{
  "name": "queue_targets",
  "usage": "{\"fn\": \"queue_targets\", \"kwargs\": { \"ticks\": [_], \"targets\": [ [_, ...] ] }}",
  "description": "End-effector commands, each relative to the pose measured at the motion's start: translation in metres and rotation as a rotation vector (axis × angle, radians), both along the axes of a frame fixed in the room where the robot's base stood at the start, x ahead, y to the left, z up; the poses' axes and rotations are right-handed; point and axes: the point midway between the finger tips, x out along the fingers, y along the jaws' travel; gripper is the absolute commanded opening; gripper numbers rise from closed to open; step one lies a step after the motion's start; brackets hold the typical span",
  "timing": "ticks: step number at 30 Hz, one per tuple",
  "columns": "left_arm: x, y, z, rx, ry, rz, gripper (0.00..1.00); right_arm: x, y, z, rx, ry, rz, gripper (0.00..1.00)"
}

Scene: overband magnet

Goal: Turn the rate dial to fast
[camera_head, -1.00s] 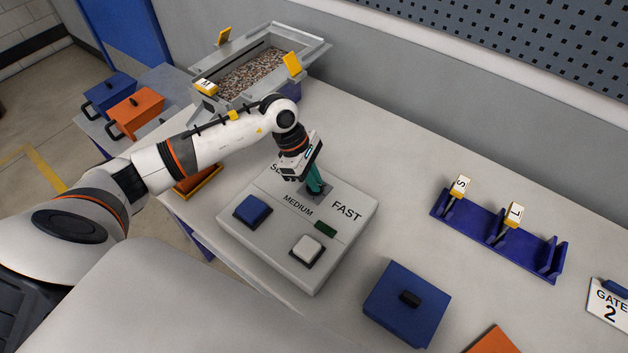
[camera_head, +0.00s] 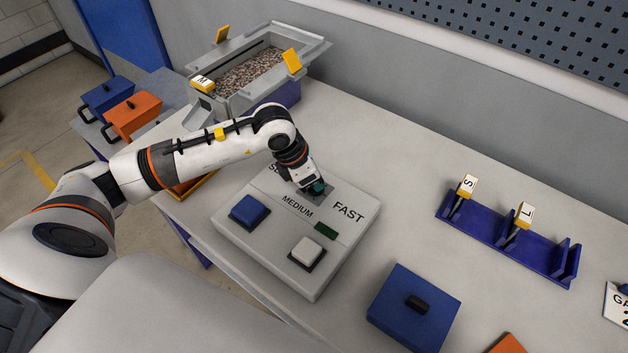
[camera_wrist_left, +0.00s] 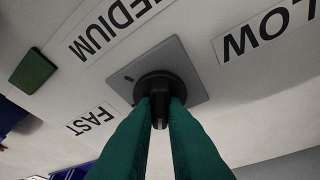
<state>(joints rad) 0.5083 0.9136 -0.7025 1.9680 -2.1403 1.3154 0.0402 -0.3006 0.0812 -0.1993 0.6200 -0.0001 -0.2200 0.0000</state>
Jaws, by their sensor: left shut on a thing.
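The rate dial (camera_wrist_left: 155,88) is a black round knob on a grey square plate, on a pale control box (camera_head: 272,244). In the left wrist view the plate is ringed by the labels MEDIUM (camera_wrist_left: 122,18), SLOW, partly cut off (camera_wrist_left: 265,28), and FAST (camera_wrist_left: 91,122). My left gripper (camera_wrist_left: 160,112) has its green fingers shut on the dial's grip. In the head view the left gripper (camera_head: 317,188) is over the dial and mostly hides it; FAST (camera_head: 349,212) and MEDIUM (camera_head: 298,206) are readable there. My right gripper is not in view.
The control box also has a blue button (camera_head: 249,211), a white button (camera_head: 307,250) and a dark green window (camera_head: 325,230). A blue lidded box (camera_head: 410,320) and a blue rack (camera_head: 490,240) with S and L tags stand to the right. A metal tray of granules (camera_head: 318,52) stands behind.

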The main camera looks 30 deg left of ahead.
Motion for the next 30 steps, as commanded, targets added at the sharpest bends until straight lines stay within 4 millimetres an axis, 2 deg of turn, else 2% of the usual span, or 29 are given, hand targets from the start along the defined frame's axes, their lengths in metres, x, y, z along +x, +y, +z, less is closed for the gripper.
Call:
{"fn": "queue_targets", "kwargs": {
  "ticks": [18, 19, 22, 23, 30],
  "targets": [
    [0.0012, 0.0008, 0.0021, 0.001, -0.004, 0.044, 0.0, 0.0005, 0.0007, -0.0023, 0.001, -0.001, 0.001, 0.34],
    [0.0013, 0.0009, 0.0021, 0.001, -0.004, 0.044, 0.14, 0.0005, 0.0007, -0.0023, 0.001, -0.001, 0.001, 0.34],
    [0.001, 0.0007, 0.0018, 0.001, -0.003, 0.042, 0.3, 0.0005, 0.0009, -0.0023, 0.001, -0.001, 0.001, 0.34],
    [0.0009, 0.0006, 0.0016, 0.002, -0.003, 0.042, 0.33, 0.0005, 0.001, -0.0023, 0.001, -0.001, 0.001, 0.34],
    [0.0003, 0.0003, 0.0009, 0.001, -0.001, 0.042, 0.33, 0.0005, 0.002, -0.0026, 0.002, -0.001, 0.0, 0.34]
  ]
}}
